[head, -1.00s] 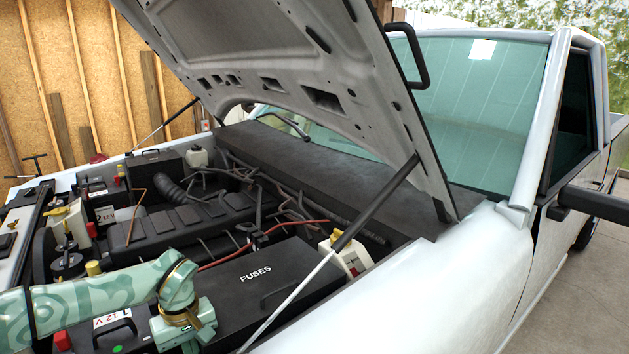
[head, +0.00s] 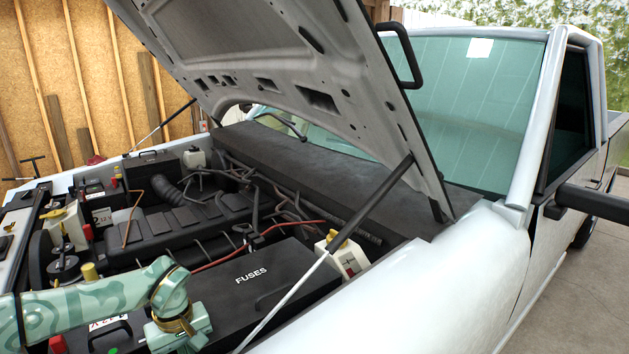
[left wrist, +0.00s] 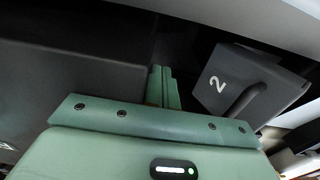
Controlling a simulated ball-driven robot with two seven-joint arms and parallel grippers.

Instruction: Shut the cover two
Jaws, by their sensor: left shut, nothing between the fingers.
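In the left wrist view a dark grey cover (left wrist: 258,78) with a white "2" and a bar handle sits just right of my fingertips. It looks slanted in that view. I cannot tell how far open it stands. My left gripper (left wrist: 163,86) is shut and empty, with a visible gap between its fingers and the cover. In the head view my left wrist hangs over the near side of the engine bay, beside the fuse box, and its fingers are hidden. I cannot tell cover two apart in the head view. My right gripper is not in view.
The black fuse box (head: 236,293) stands right of my left wrist. A thin hood prop (head: 300,282) crosses in front of it. The raised hood (head: 300,75) hangs over the bay.

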